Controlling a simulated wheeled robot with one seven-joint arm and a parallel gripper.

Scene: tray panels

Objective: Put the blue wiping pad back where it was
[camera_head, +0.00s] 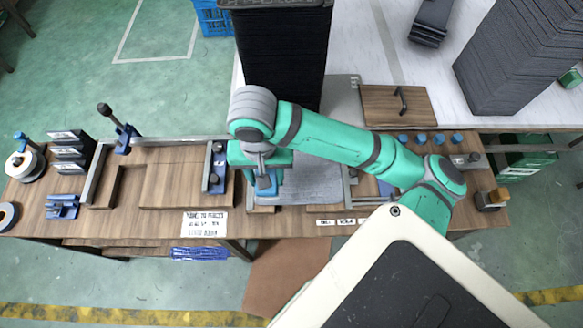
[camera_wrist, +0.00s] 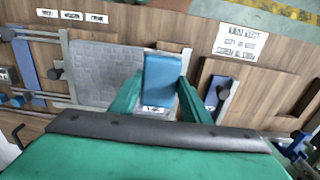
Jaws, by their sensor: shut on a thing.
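The blue wiping pad (camera_wrist: 162,72) is between the two green fingers of my gripper (camera_wrist: 161,84) in the wrist view. The fingers are shut on its sides, and a small white label shows at its near end. In the head view the pad (camera_head: 267,186) shows below my gripper (camera_head: 263,172), over the left edge of a grey textured panel (camera_head: 312,188). The same grey panel (camera_wrist: 98,72) lies left of the pad in the wrist view. I cannot tell whether the pad touches the surface beneath it.
The wooden bench (camera_head: 165,180) carries rails and blue clamps (camera_head: 216,168) left of my gripper. A tall dark stack (camera_head: 283,55) stands just behind. A wooden lid with a handle (camera_head: 398,105) and several blue knobs (camera_head: 421,138) are on the right. A printed label (camera_head: 204,223) is on the front edge.

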